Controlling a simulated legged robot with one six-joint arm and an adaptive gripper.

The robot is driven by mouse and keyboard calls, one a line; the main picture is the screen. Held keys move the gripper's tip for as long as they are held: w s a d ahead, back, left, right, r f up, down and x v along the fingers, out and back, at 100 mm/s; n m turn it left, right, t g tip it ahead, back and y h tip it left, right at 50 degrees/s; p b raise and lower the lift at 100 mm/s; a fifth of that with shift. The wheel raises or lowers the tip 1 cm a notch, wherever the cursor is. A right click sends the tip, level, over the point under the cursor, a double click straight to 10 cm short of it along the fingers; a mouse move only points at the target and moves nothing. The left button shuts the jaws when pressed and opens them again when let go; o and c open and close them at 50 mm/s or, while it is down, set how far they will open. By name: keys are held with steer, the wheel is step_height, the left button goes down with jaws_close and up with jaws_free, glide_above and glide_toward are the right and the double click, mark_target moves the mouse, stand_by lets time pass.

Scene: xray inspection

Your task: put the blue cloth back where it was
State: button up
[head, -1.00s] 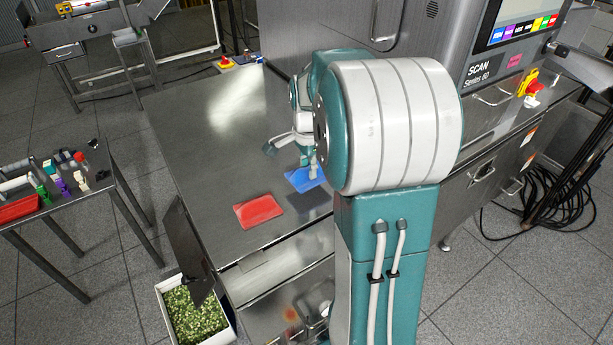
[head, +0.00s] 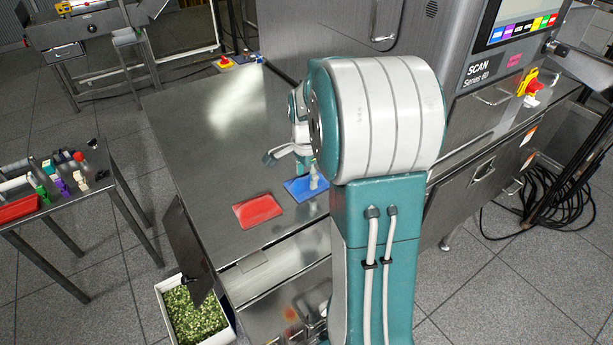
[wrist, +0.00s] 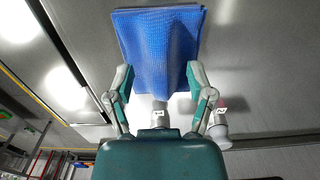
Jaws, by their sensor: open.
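The blue cloth (head: 296,188) is at the front of the steel table, right of the red cloth, partly hidden by my gripper and arm. In the wrist view the blue cloth (wrist: 158,40) spreads ahead of my gripper, its near part reaching between the fingertips. My gripper (head: 292,168) is low over the table with its fingers apart; in the wrist view the fingers (wrist: 160,78) stand at either side of the cloth's near end. I cannot tell whether they touch it or whether all of it lies on the table.
A red cloth (head: 258,211) lies on the steel table (head: 205,140), whose left and back parts are mostly clear. The scanner (head: 470,75) stands at the right. A side table (head: 75,200) with small items is at the left, and a bin of green bits (head: 195,312) below.

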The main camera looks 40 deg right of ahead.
mark_target(307, 176)
step_height(307, 176, up, 11)
steer(key=s+a+r+n+t, duration=0.35)
steer(key=s+a+n, duration=0.4)
steer(key=a, duration=0.45)
steer(key=s+a+f+n+t, duration=0.2)
steer(key=s+a+n, duration=0.6)
steer(key=s+n, duration=0.2)
steer(key=shift+a+n, duration=0.15)
steer(key=shift+n, duration=0.4)
steer(key=shift+r, duration=0.1)
steer(key=shift+c, duration=0.3)
